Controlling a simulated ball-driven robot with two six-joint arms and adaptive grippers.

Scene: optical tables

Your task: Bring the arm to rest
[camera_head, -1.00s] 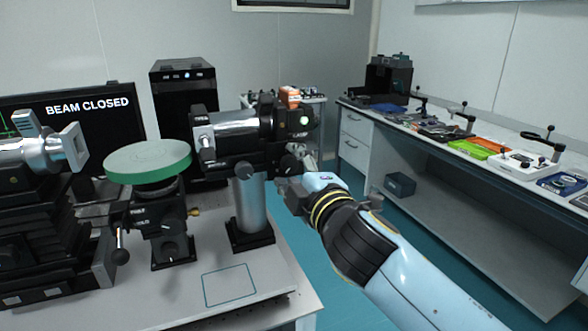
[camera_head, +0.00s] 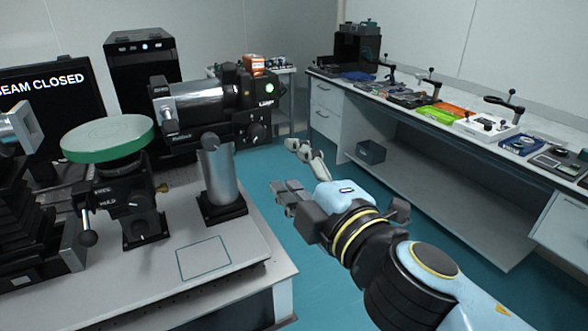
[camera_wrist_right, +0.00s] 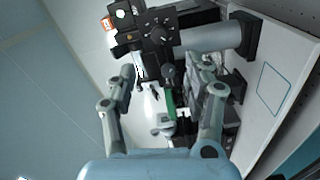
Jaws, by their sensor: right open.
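My right arm comes in from the lower right in the head view. Its gripper (camera_head: 290,172) hangs over the open floor, to the right of the optical table and apart from it. In the right wrist view the two fingers of the right gripper (camera_wrist_right: 162,85) stand apart with nothing between them. Beyond them show the laser unit and its post, out of reach of the fingertips. My left gripper is not in view.
The optical table (camera_head: 255,259) carries a black and silver laser unit (camera_head: 205,103) on a post, a green-rimmed round plate (camera_head: 108,139) and a marked square. A long bench (camera_head: 440,140) with tools stands at the right. Teal floor lies free between them.

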